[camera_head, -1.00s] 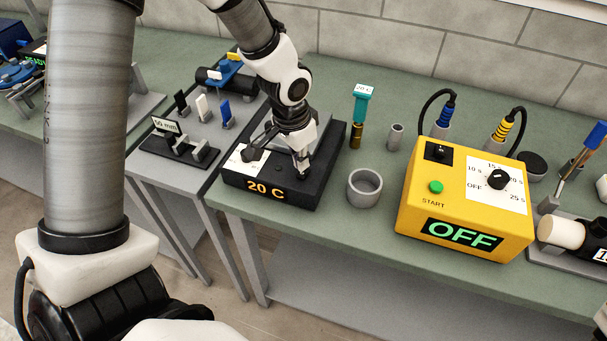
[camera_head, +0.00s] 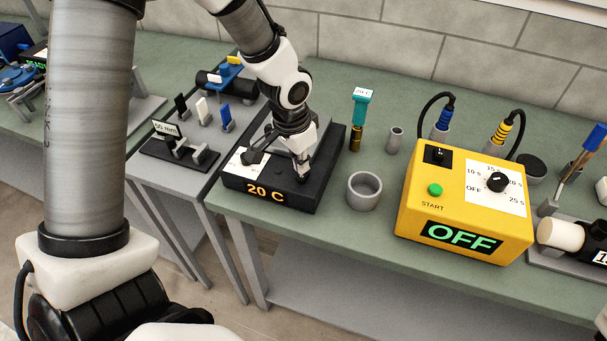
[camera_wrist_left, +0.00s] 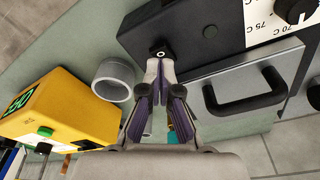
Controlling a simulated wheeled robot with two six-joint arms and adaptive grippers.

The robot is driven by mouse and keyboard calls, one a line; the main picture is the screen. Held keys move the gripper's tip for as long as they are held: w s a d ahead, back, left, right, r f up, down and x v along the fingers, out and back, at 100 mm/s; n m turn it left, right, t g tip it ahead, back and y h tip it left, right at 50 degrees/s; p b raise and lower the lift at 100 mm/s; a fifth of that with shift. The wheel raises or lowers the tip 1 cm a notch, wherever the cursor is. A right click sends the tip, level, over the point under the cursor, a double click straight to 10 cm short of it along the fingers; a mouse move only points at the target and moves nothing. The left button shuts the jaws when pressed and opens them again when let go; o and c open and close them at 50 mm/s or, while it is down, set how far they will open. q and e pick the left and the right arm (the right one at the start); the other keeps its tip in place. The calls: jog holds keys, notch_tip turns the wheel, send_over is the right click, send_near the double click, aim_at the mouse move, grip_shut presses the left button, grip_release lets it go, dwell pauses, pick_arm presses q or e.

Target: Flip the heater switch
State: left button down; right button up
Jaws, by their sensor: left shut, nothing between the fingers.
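The heater (camera_head: 235,187) is a black box reading 20 C, at the bench's front edge. It also shows at the top of the left wrist view (camera_wrist_left: 195,50). Its small switch (camera_wrist_left: 160,50) sits on the top near one corner, partly covered by my fingertips. My left gripper (camera_head: 303,174) is shut and empty, pointing down at this corner. In the left wrist view its fingertips (camera_wrist_left: 161,64) are at the switch, touching or just above it; I cannot tell which. The switch's position is hidden. My right gripper is not in view.
A grey cup (camera_head: 364,192) stands just right of the heater. A yellow timer box (camera_head: 412,205) reading OFF is farther right. A teal-handled tool (camera_head: 362,108) stands behind.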

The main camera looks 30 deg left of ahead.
aim_at(300, 177)
pick_arm(q)
jog(key=shift+f+b, duration=0.95)
jog(key=shift+f, duration=0.2)
dwell(0.6)
notch_tip(300, 177, up, 7)
jog(key=p, duration=0.6)
jog(key=shift+r+p, duration=0.1)
jog(key=shift+p, duration=0.25)
jog(key=shift+s, duration=0.1)
